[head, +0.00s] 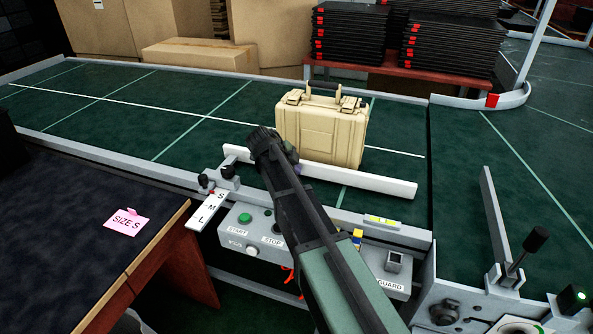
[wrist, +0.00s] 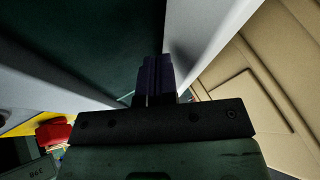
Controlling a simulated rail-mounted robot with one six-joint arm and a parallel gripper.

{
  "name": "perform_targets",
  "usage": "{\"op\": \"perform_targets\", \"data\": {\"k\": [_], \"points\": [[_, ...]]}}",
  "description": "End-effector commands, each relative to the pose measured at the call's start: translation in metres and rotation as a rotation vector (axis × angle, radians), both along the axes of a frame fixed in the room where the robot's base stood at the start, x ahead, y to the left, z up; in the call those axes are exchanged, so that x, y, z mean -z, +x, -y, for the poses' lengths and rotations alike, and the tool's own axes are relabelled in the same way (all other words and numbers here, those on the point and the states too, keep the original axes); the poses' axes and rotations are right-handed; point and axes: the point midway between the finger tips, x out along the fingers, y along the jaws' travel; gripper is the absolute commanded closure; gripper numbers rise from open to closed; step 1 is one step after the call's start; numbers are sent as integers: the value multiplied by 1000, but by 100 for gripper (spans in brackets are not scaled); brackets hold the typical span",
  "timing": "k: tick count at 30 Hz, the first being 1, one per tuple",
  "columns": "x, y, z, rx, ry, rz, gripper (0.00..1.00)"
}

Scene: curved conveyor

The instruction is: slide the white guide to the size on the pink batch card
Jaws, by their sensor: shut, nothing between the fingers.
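The white guide (head: 375,182) is a long bar lying across the near part of the green belt. It also shows in the wrist view (wrist: 192,45). My gripper (head: 291,160) is shut and empty, low at the middle of the guide and partly hidden by my arm. In the wrist view its dark fingers (wrist: 155,80) are on the guide's side away from the case; I cannot tell if they touch it. The pink batch card (head: 126,221) reads "SIZE S". A white scale plate (head: 207,210) marked S, M, L has a small red mark near its S end.
A beige case (head: 321,130) stands upright on the belt just beyond the guide. A control box (head: 250,228) with start and stop buttons is on the near rail. The dark table (head: 70,215) is at left. Open belt lies left of the case.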

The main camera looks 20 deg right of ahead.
Motion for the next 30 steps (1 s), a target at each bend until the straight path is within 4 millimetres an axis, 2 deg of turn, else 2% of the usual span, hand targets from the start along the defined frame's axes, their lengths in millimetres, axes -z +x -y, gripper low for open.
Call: {"op": "perform_targets", "data": {"k": [4,7,8,9,12,18,30], "points": [[0,-13,-7,1,0,1,100],[0,-33,-19,2,0,0,100],[-6,-38,-24,3,0,-1,100],[-27,-35,-31,3,1,-1,100],[-52,-38,-49,2,0,0,100],[-80,-44,-73,5,0,0,100],[-80,-45,-79,-24,-5,-23,100]]}}
